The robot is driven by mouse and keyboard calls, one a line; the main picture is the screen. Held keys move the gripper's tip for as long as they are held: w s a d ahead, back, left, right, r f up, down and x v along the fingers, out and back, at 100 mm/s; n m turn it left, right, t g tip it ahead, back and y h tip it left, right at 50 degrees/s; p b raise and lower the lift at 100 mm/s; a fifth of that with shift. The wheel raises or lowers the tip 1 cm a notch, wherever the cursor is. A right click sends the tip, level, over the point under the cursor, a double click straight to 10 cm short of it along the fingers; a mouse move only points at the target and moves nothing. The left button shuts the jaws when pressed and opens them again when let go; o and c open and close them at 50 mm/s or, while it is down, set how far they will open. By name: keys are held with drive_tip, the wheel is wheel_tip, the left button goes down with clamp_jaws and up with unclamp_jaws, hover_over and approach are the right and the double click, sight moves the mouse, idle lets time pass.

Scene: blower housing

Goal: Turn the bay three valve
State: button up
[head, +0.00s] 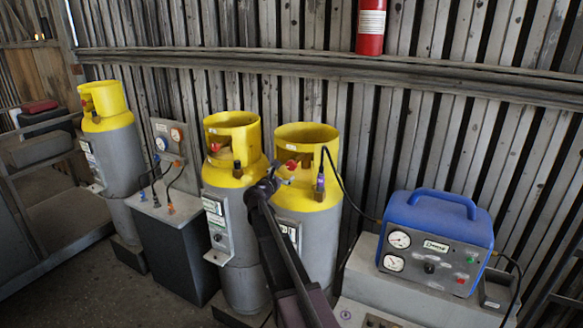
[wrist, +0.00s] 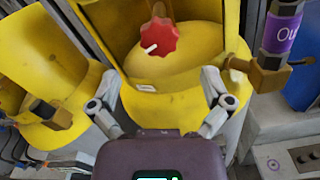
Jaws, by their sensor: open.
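A red valve knob (wrist: 160,37) with a white pointer mark sits inside the yellow collar (wrist: 185,85) of a cylinder, ahead of my gripper in the wrist view. The pointer aims to the lower left. In the head view the same knob (head: 291,164) shows on the right-hand yellow-and-grey cylinder (head: 305,220). My gripper (wrist: 161,76) is open and empty, its fingers spread wide below the knob in the picture, apart from it. In the head view my gripper (head: 276,177) is in front of that cylinder's collar. No bay number is readable.
A brass fitting with a purple sleeve (wrist: 283,35) stands close right of my gripper; its black hose runs to a blue machine (head: 435,240). Another cylinder (head: 230,210) with a red knob (head: 215,147) stands close left.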

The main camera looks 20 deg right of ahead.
sight(290, 167)
drive_tip(key=shift+x, duration=3.6)
drive_tip(key=c, duration=1.1)
drive_tip(key=shift+a, duration=0.25)
drive_tip(key=shift+c, duration=0.2)
drive_tip(key=shift+d, duration=0.2)
